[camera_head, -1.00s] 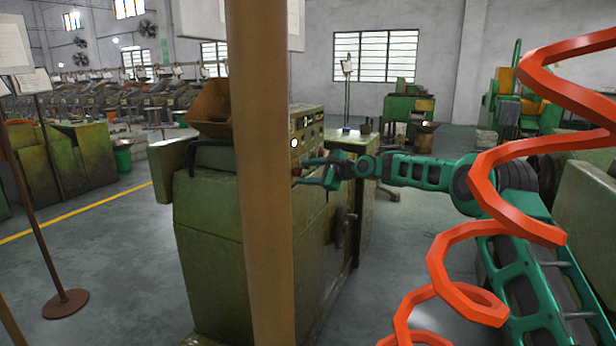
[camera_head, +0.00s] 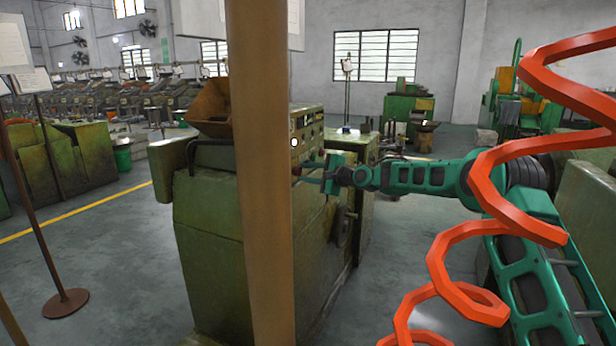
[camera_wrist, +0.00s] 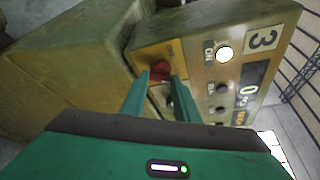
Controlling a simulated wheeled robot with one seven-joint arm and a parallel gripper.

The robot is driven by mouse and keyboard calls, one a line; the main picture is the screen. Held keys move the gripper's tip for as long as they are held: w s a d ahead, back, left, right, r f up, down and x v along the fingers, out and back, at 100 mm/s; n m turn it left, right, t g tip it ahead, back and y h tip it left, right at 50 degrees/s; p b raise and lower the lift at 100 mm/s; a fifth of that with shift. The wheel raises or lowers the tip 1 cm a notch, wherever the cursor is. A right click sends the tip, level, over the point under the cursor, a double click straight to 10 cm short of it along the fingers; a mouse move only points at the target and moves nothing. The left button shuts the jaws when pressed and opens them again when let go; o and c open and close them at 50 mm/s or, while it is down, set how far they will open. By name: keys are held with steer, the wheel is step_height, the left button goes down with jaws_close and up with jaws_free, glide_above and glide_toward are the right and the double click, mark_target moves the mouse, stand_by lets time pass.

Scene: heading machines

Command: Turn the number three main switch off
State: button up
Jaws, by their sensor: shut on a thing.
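The red main switch (camera_wrist: 160,69) sits on a yellow-orange plate on the machine's control panel (camera_wrist: 210,75), which bears a tilted number 3 label (camera_wrist: 263,38). In the wrist view, my gripper (camera_wrist: 161,80) has its two green fingers on either side of the red switch, shut on it. The fingers partly hide the switch and plate, so I cannot read its position clearly. A round lamp (camera_wrist: 224,54) beside the ON lettering is lit white. In the head view, my gripper (camera_head: 312,172) is at the front of the green machine (camera_head: 210,245); the switch is mostly hidden there.
A brown post (camera_head: 262,220) stands in front of the machine and hides part of it. An orange-red spiral (camera_head: 450,265) crosses the right side, in front of my arm. A sign stand (camera_head: 65,300) is at the left. Open grey floor lies left of the machine.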

steer(key=shift+f+n+t+y, duration=0.35)
steer(key=shift+n+y, duration=0.45)
steer(key=shift+n, duration=1.55)
steer(key=shift+f+n+t+y, duration=0.4)
steer(key=shift+n+y, duration=0.4)
steer(key=shift+n, duration=1.5)
steer(key=shift+f+n+t+y, duration=0.35)
steer(key=shift+n+y, duration=0.45)
steer(key=shift+n, duration=1.85)
steer(key=o, duration=1)
steer(key=shift+w, duration=0.15)
steer(key=shift+o, duration=0.2)
steer(key=shift+r, duration=0.15)
steer(key=v, duration=1)
steer(key=shift+s+d+f, duration=0.2)
steer(key=shift+d+f, duration=0.05)
steer(key=shift+d, duration=0.05)
